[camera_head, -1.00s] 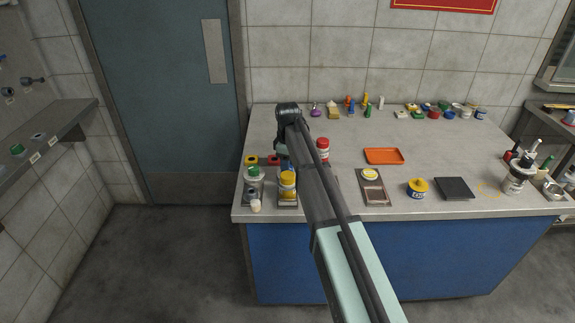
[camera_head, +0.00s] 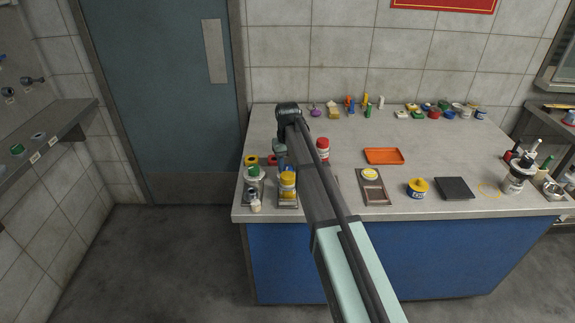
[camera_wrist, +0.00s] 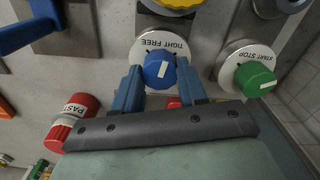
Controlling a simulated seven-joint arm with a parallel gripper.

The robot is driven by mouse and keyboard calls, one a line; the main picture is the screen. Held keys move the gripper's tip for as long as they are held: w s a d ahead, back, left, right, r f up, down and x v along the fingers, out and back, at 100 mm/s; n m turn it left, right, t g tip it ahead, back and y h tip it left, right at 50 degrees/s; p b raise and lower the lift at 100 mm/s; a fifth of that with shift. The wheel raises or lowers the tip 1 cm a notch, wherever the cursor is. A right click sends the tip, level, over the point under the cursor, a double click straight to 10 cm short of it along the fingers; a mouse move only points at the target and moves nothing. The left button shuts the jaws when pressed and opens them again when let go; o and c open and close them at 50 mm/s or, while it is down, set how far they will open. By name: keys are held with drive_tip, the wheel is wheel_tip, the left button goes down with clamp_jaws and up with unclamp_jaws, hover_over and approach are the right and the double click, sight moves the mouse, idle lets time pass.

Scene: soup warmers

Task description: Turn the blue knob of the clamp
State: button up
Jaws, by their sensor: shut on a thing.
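The blue knob (camera_wrist: 158,72) sits on a round white dial plate (camera_wrist: 142,50) lettered TIGHT and FREE, upside down in the wrist view. A white pointer mark shows on the knob's face. My gripper (camera_wrist: 160,80) has one blue finger on each side of the knob and is shut on it. In the head view my gripper (camera_head: 284,163) is low over the front left of the counter, and my arm partly hides that spot. The knob cannot be made out clearly there.
A green knob (camera_wrist: 255,79) on a START STOP dial stands close right of the blue one. A yellow part (camera_wrist: 175,4) lies just beyond it. A red-capped PASTE jar (camera_wrist: 78,115) is at left. An orange tray (camera_head: 384,156) and a black pad (camera_head: 455,188) lie further right.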

sight(287, 167)
drive_tip(key=m, duration=0.3)
drive_tip(key=shift+m, duration=2.3)
drive_tip(key=o, duration=1.1)
drive_tip(key=shift+c, duration=0.2)
drive_tip(key=shift+r, duration=0.1)
wheel_tip(287, 167, up, 14)
drive_tip(key=shift+f, duration=0.2)
drive_tip(key=shift+a, duration=0.1)
